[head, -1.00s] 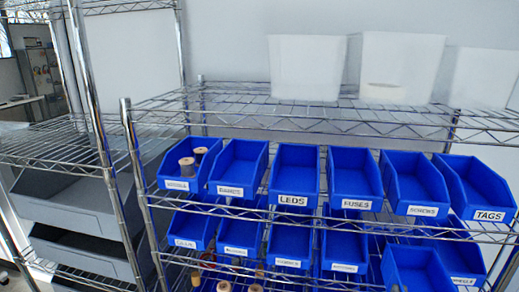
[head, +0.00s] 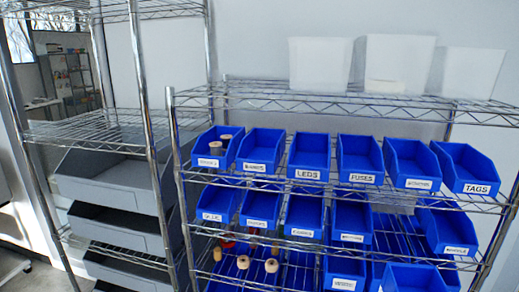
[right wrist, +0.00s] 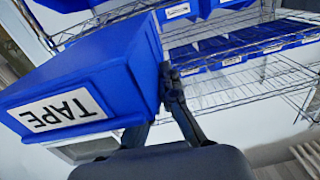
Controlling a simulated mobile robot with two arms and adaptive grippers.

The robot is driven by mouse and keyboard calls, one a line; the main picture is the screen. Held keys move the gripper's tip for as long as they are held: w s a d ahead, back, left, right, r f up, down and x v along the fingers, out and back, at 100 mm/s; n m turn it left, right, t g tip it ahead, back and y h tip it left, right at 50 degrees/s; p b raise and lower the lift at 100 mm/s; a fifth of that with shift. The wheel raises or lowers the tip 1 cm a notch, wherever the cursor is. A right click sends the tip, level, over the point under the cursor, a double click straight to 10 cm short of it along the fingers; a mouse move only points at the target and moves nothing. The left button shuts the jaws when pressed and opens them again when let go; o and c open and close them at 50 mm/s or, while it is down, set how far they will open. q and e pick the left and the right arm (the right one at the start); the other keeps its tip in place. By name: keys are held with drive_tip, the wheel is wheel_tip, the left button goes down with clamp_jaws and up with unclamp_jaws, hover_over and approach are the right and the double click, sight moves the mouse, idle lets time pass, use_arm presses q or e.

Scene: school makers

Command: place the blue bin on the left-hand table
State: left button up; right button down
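A blue bin (right wrist: 85,75) labelled TAPE fills the left of the right wrist view, its label upside down there. My right gripper (right wrist: 168,95) is at the bin's right-hand edge and looks shut on its wall; part of the fingers is hidden. The bin is in front of the wire shelving, apart from it as far as I can see. No table is clearly visible in these frames. My left gripper is not in view.
A wire rack (head: 345,103) holds rows of labelled blue bins, with white tubs (head: 398,65) on its top shelf. Left of it stands another wire rack (head: 100,130) with grey bins (head: 112,182). Spools (head: 257,264) sit low on the blue-bin rack.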

drive_tip(key=s+a+f+n+y+b, duration=0.1)
drive_tip(key=s+a+f+b, duration=0.1)
drive_tip(key=f, duration=0.5)
drive_tip(key=s+a+f+n+y+b, duration=0.1)
drive_tip(key=s+a+f+y+b, duration=0.1)
drive_tip(key=a+f+b, duration=0.3)
wheel_tip(320, 180, down, 3)
drive_tip(key=shift+s+a+r+b, duration=0.15)
drive_tip(key=shift+s+b, duration=0.35)
drive_tip(key=shift+b, duration=0.35)
